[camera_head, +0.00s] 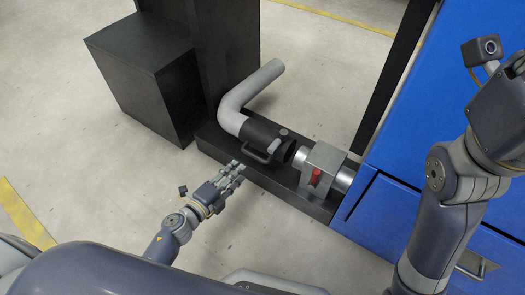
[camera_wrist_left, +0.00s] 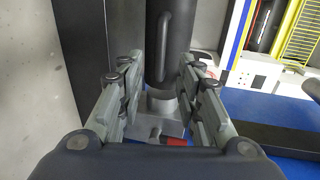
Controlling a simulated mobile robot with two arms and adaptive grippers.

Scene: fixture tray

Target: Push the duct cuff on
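The black duct cuff (camera_head: 262,138) sits on the end of a bent grey hose (camera_head: 233,112) and has a looped handle (camera_head: 264,153) on its near side. A silver pipe stub (camera_head: 343,181) faces its open end, with a small gap between them. In the left wrist view, the cuff (camera_wrist_left: 168,40) and its handle are beyond the fingers, with the stub (camera_wrist_left: 161,104) below. My left gripper (camera_head: 238,171) is just in front of the handle. Its fingers (camera_wrist_left: 161,62) are apart with nothing seen between them. My right gripper is outside the head view.
A grey bracket (camera_head: 322,160) with a red lever (camera_head: 315,176) straddles the stub. Hose and stub lie along a black base beam (camera_head: 295,189). A blue cabinet (camera_head: 410,130) stands right, a black box (camera_head: 148,75) left. The floor in front is clear.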

